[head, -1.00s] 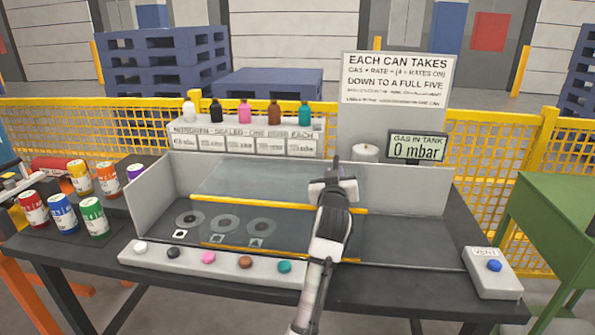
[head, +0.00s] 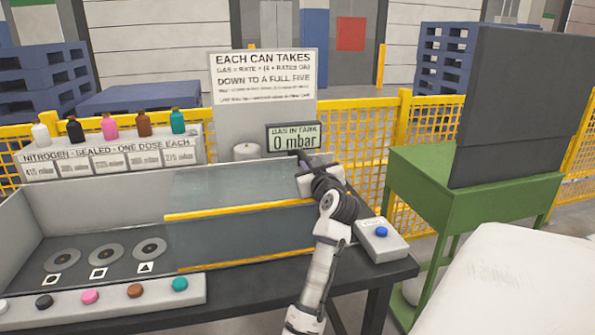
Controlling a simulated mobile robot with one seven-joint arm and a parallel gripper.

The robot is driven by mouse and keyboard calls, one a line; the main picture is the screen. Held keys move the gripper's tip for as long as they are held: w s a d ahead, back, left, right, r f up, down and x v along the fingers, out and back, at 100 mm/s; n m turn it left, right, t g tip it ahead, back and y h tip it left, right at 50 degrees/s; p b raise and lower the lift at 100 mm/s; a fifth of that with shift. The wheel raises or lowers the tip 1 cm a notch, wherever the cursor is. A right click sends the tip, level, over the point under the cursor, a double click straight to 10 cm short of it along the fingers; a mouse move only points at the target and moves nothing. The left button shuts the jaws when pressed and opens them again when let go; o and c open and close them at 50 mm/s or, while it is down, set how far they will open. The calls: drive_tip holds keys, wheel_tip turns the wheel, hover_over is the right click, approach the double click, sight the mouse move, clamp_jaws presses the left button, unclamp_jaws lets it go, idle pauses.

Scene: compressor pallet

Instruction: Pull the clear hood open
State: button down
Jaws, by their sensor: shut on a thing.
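The clear hood (head: 235,228) is a see-through box with yellow edge strips. It sits over the right part of the grey-walled tank (head: 118,207). My gripper (head: 312,176) is at the hood's right end and is shut on the hood. My own wrist and arm hide the fingertips and the exact spot held.
A button strip (head: 110,297) runs along the tank's front left. Several bottles (head: 110,125) stand on a labelled shelf behind. A vent box (head: 380,240) is right of my arm, and the gauge (head: 293,138) reads 0 mbar. A green table (head: 425,185) stands further right.

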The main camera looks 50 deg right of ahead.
idle(0.3)
drive_tip(key=c, duration=1.4)
unclamp_jaws()
drive_tip(key=shift+o, duration=0.2)
drive_tip(key=shift+s, duration=0.1)
drive_tip(key=b+v, duration=0.3)
drive_tip(key=v, duration=1)
drive_tip(key=shift+s+a, duration=0.2)
drive_tip(key=shift+s, duration=0.05)
